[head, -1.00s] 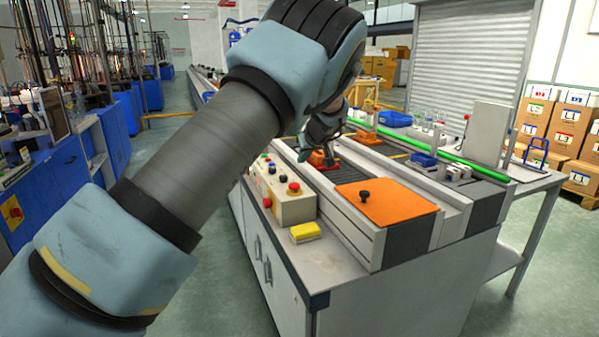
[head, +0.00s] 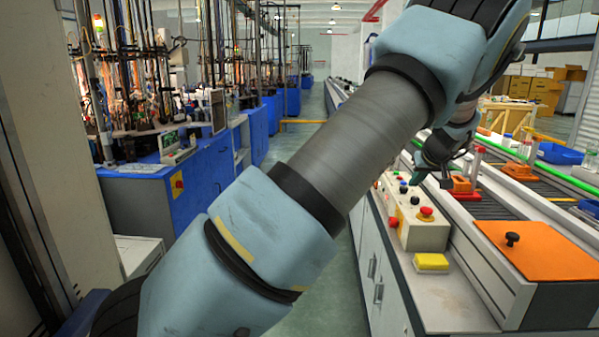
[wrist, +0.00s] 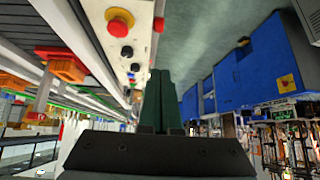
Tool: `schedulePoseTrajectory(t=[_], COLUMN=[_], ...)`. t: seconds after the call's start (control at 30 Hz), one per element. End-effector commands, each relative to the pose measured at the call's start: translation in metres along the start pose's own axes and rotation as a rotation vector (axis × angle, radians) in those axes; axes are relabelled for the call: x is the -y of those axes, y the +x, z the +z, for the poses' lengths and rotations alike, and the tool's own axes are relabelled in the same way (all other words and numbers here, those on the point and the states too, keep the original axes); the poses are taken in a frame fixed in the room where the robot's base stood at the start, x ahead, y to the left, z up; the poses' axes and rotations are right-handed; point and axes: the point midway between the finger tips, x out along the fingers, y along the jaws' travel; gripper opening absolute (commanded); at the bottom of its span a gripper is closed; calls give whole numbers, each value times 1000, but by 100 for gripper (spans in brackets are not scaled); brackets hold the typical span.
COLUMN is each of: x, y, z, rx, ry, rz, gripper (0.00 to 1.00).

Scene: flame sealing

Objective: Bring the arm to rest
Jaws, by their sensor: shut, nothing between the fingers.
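My gripper (head: 421,174) shows in the head view at the far end of my arm, above the control box at the edge of the conveyor bench. In the wrist view my gripper's two dark green fingers (wrist: 160,74) lie side by side, pressed together with nothing between them. My blue-grey arm crosses the head view from lower left to upper right and hides part of the bench and aisle.
The control box (head: 413,222) with a red knob stands by a yellow block (head: 431,262) and an orange plate (head: 536,250). Orange fixtures (head: 462,186) sit on the conveyor. Blue cabinets (head: 140,215) line the left. The floor aisle between is clear.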

Motion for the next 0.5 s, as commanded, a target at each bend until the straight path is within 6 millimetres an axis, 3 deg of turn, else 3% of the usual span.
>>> schedulePoseTrajectory(t=[0.03, 0.2, 0.3, 0.5], x=[41, 165, 229, 328], y=[6, 8, -4, -49], z=[-3, 18, 42, 106], rx=[45, 208, 295, 431], ry=[-22, -47, -54, -49], rz=[-25, -64, -63, -30], gripper=[0, 0, 0, 0])
